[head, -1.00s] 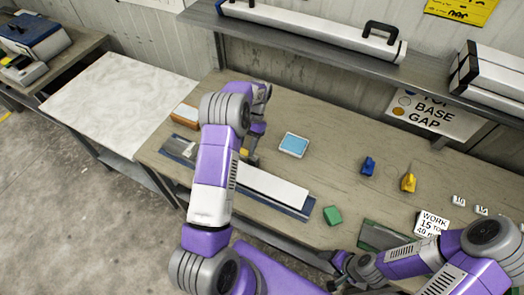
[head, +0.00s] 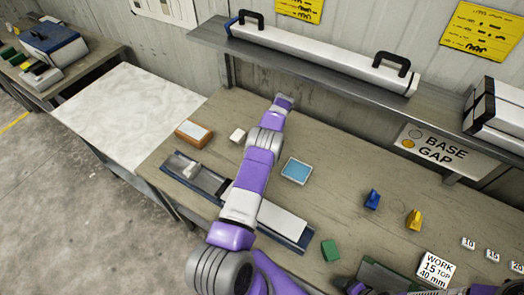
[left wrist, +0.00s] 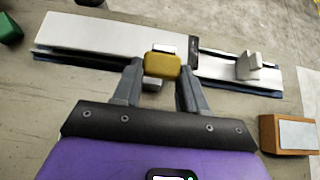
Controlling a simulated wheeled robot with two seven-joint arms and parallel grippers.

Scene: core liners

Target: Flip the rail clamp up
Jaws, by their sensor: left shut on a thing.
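The rail (head: 180,165) is a long dark-blue track on the bench with a white slab (head: 275,213) on it. It also crosses the top of the left wrist view (left wrist: 262,92). The clamp's yellow block-shaped tab (left wrist: 162,64) sits at the rail's near edge, beside a dark bracket (left wrist: 194,52). My left gripper (left wrist: 160,78) is shut on this tab, one finger on each side. In the head view my left arm hides the tab and gripper. My right gripper (head: 348,286) is only partly seen at the bottom edge; its jaws cannot be made out.
A grey stop (left wrist: 248,66) stands on the rail. A brown box with a white top (head: 194,133), a small white block (head: 237,135), a blue-topped tray (head: 297,170) and a green block (head: 330,250) lie around. A shelf (head: 300,70) overhangs the bench's back.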

